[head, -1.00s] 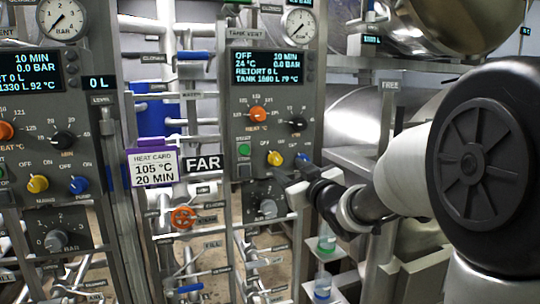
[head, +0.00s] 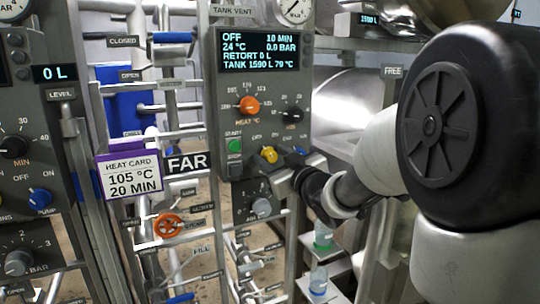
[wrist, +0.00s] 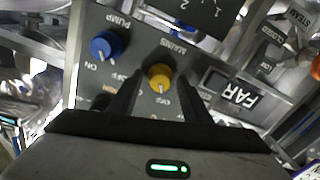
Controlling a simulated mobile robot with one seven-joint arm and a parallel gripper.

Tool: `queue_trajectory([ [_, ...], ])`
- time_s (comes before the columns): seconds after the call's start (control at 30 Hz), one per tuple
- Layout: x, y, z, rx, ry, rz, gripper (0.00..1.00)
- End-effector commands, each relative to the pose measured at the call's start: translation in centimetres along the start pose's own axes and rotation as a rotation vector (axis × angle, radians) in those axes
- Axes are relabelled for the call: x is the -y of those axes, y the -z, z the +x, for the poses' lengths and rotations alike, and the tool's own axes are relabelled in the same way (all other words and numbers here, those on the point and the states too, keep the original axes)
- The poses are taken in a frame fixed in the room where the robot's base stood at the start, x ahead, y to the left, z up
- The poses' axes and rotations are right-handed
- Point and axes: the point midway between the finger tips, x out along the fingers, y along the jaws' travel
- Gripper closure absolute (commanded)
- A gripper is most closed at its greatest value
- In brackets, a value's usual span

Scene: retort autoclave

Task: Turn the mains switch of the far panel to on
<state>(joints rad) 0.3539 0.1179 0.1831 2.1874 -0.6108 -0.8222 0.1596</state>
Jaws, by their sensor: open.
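The far panel (head: 222,100) is grey, with a lit screen whose top line reads OFF and 10 MIN. Its mains switch is a yellow knob (head: 269,155) low on the panel. In the wrist view the yellow knob (wrist: 160,76) is under the MAINS label, its white mark pointing towards OFF. My gripper (wrist: 157,88) is open, its dark fingers on either side of the knob in that view. I cannot tell whether they touch it. In the head view my gripper (head: 283,174) is at the panel's lower right, with the fingertips hard to make out.
A blue pump knob (wrist: 106,45) is beside the yellow one. A green start button (head: 235,146), an orange heat knob (head: 249,106) and a black knob (head: 292,115) are above. A FAR sign (head: 186,163) and purple-edged heat card (head: 132,175) hang left. Pipes are below.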

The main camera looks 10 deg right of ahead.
Motion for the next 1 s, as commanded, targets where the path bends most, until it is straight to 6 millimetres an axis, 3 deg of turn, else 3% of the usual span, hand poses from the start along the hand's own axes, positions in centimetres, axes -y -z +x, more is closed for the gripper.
queue_trajectory([
  [0.17,0.00,-0.01,0.00,0.000,0.000,0.000,0.56],
  [0.43,0.00,0.01,0.01,0.000,0.000,0.000,0.97],
  [0.77,-0.05,0.09,0.02,0.000,0.000,0.050,0.97],
  [1.0,-0.14,0.18,0.02,0.001,0.000,0.200,0.97],
])
